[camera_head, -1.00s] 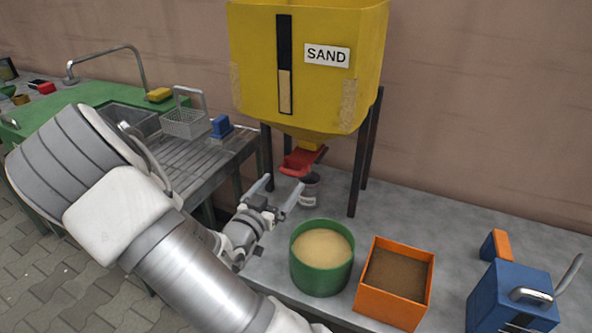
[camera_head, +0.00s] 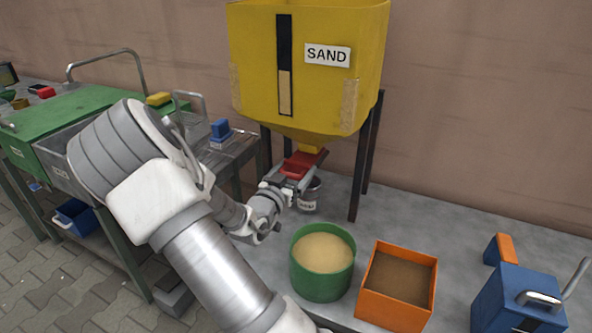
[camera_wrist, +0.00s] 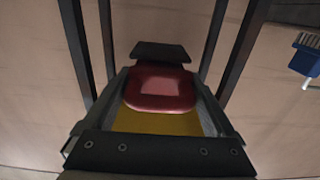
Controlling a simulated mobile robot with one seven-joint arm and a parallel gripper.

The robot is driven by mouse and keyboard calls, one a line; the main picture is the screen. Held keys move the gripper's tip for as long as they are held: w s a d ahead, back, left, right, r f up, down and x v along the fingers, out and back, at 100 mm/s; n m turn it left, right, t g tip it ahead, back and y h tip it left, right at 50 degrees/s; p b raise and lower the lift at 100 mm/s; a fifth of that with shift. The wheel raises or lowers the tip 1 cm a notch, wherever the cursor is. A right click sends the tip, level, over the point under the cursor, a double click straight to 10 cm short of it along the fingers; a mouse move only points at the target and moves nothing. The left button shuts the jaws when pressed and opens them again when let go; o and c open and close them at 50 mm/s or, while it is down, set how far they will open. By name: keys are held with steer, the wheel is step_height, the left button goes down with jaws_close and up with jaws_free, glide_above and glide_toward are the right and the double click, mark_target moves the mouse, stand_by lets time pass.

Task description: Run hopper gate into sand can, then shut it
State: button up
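The yellow hopper (camera_head: 350,100) labelled SAND stands on dark legs, with a sight strip showing a pale level partway up. Its red gate (camera_head: 300,165) sits under the hopper mouth; the wrist view shows the red gate (camera_wrist: 160,88) in front of a yellow surface. My gripper (camera_head: 290,182) is at the gate, its fingers apart on either side of the red part. Whether they touch it is unclear.
A green tub of sand (camera_head: 322,282) and an orange box of brown material (camera_head: 397,288) stand in front of the can. A blue box with a metal handle (camera_head: 518,298) is at right.

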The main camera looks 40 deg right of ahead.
steer(key=shift+s, duration=0.1)
jaws_close()
steer(key=shift+v, duration=1)
steer(key=shift+o, duration=1.8)
jaws_free()
steer(key=shift+s+a+p, duration=0.2)
steer(key=shift+a+p, duration=0.1)
steer(key=shift+a, duration=0.1)
steer(key=p+v, duration=0.3)
steer(key=v, duration=1.3)
steer(key=shift+a, duration=0.15)
steer(key=shift+s, duration=0.15)
